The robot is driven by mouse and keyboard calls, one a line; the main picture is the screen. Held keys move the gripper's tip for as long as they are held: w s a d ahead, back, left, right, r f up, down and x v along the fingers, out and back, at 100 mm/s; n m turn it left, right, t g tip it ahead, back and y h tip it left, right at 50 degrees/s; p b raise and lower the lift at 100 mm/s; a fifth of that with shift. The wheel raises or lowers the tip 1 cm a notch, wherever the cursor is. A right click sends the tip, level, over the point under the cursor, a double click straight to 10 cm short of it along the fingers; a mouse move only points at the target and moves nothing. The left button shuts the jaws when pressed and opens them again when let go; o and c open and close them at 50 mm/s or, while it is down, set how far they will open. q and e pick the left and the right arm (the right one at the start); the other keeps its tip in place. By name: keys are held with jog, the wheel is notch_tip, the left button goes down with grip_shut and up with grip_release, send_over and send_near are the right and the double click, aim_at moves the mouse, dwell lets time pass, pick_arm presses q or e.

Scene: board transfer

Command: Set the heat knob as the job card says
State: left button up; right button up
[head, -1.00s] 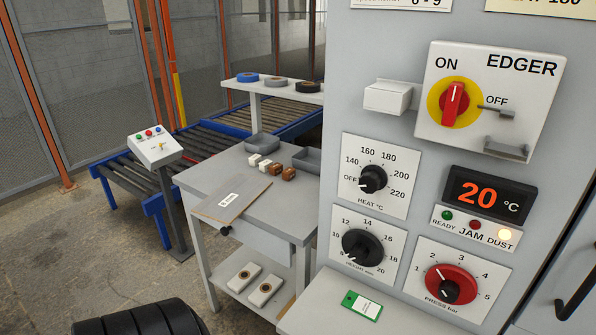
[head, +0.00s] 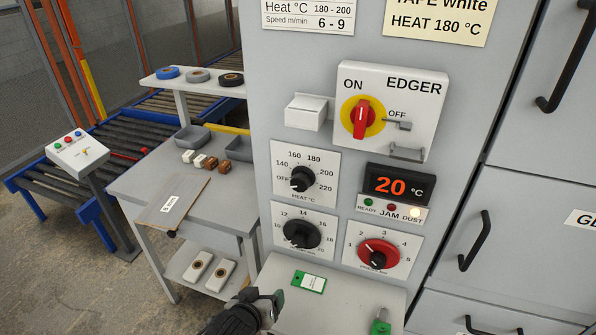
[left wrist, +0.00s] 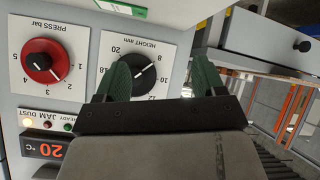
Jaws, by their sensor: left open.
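The heat knob (head: 302,179) is a black dial on a white plate marked OFF and 140 to 220. Its small white mark appears to point left, towards OFF. The job card (head: 437,22) at the top, cut off by the frame, reads "TAPE white" and "HEAT 180 °C". The orange display (head: 399,186) shows 20 °C. My left gripper (head: 270,305) is open and empty, low in front of the panel and well below the heat knob. In the left wrist view its fingers (left wrist: 162,66) face the height knob (left wrist: 143,69); the heat knob is not seen there.
The red pressure knob (head: 378,254) and black height knob (head: 300,234) sit just below the heat plate. The EDGER switch (head: 362,118) has its red handle upright. A ledge (head: 345,298) with a green tag (head: 309,281) juts out below. A side table (head: 150,190) stands left.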

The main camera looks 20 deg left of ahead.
pick_arm(q)
jog(key=w+d+r+n+t+p, duration=0.15)
jog(key=w+r+t, duration=0.3)
jog(key=r, duration=0.95)
jog(key=n+t+h, duration=0.2)
jog(key=n+t, duration=0.1)
send_near(297, 185)
jog(key=shift+m+g, duration=0.25)
jog(key=w+p, duration=0.1)
jog(key=w, duration=0.2)
jog(key=w+p, duration=0.1)
jog(key=w, duration=0.2)
jog(key=w+d+p, duration=0.1)
jog(key=w, duration=0.2)
jog(key=shift+r, duration=0.2)
jog(key=shift+w+d+f, duration=0.1)
jog(key=shift+w+d, duration=0.05)
jog(key=shift+w, duration=0.7)
jog(key=c, duration=0.8)
jog(key=shift+s, duration=0.15)
jog(key=shift+c, duration=0.7)
